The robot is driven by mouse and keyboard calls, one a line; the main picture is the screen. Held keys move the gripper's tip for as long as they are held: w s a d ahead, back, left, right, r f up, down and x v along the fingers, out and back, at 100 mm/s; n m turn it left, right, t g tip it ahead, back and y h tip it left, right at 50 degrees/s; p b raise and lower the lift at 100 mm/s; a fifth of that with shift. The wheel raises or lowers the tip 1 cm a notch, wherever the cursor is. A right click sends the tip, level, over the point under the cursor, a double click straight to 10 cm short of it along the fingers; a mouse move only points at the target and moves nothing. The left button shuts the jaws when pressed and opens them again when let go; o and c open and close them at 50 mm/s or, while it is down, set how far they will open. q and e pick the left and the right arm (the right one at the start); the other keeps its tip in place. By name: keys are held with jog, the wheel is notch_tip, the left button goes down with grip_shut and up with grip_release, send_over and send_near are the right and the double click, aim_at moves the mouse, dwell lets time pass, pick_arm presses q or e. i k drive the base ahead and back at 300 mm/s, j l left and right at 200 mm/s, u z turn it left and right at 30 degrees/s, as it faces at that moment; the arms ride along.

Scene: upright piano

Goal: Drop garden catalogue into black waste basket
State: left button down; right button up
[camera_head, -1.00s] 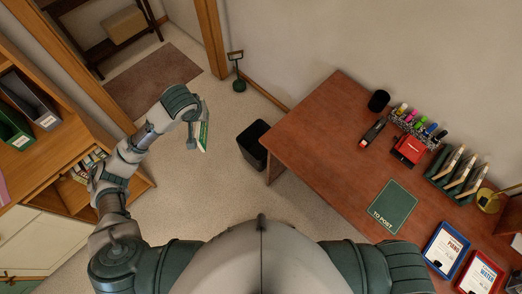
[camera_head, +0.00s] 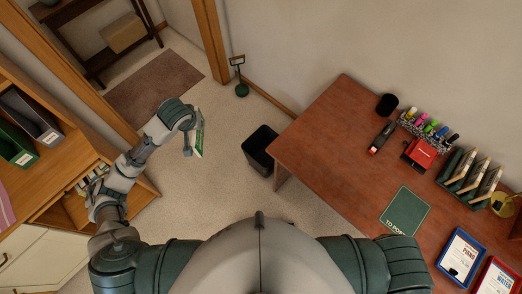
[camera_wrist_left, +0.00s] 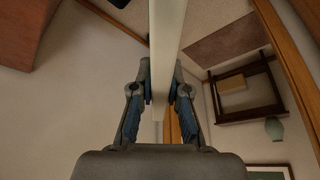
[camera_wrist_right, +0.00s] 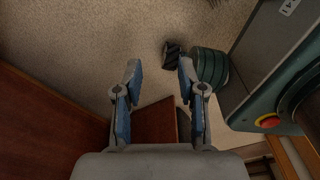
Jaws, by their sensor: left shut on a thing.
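The garden catalogue (camera_head: 199,136), thin with a green and white cover, is held edge-on by my left gripper (camera_head: 190,140) in the head view. In the left wrist view the catalogue (camera_wrist_left: 166,45) is a pale upright slab between the fingers of my left gripper (camera_wrist_left: 163,92). The black waste basket (camera_head: 259,150) stands on the floor beside the desk, to the right of the catalogue and apart from it. It also shows partly at the top of the left wrist view (camera_wrist_left: 118,3). My right gripper (camera_wrist_right: 157,80) is open and empty in the right wrist view.
A shelf unit (camera_head: 60,165) stands at the left. Carpet between shelf and basket is clear.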

aim_at(263, 159)
jog(key=i+j+z, duration=0.3)
jog(key=j, duration=0.3)
jog(key=i+j+z, duration=0.15)
jog(key=j, duration=0.2)
jog(key=i+j+z, duration=0.15)
jog(key=j, duration=0.2)
jog(key=z, duration=1.35)
